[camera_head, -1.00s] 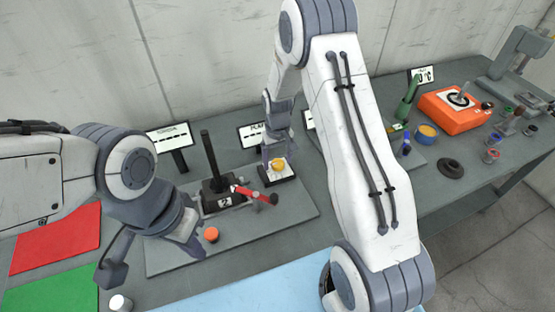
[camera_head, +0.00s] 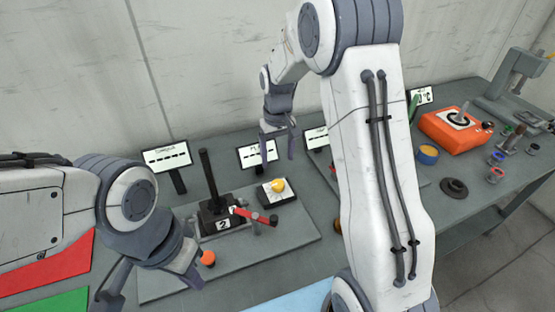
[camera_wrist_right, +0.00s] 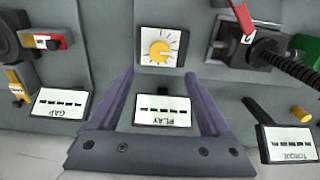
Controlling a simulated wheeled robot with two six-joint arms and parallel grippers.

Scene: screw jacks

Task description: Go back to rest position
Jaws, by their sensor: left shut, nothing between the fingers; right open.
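My right gripper (camera_head: 278,148) is open and empty, raised above and behind the yellow knob (camera_head: 278,185) on its white-topped block (camera_head: 284,196). In the right wrist view its two fingers stand apart, with the knob (camera_wrist_right: 160,48) beyond their tips. My left gripper (camera_head: 190,277) is shut and empty, low at the front left beside an orange knob (camera_head: 208,258); my left wrist partly hides its fingers. My right arm crosses the middle of the head view and hides part of the table.
A screw jack (camera_head: 222,213) with a black post and red handle stands on the grey plate (camera_head: 255,241). Display signs (camera_head: 258,154) line the back near the wall. An orange device (camera_head: 455,130) and several small parts stand at right. Red and green mats (camera_head: 50,265) lie at left.

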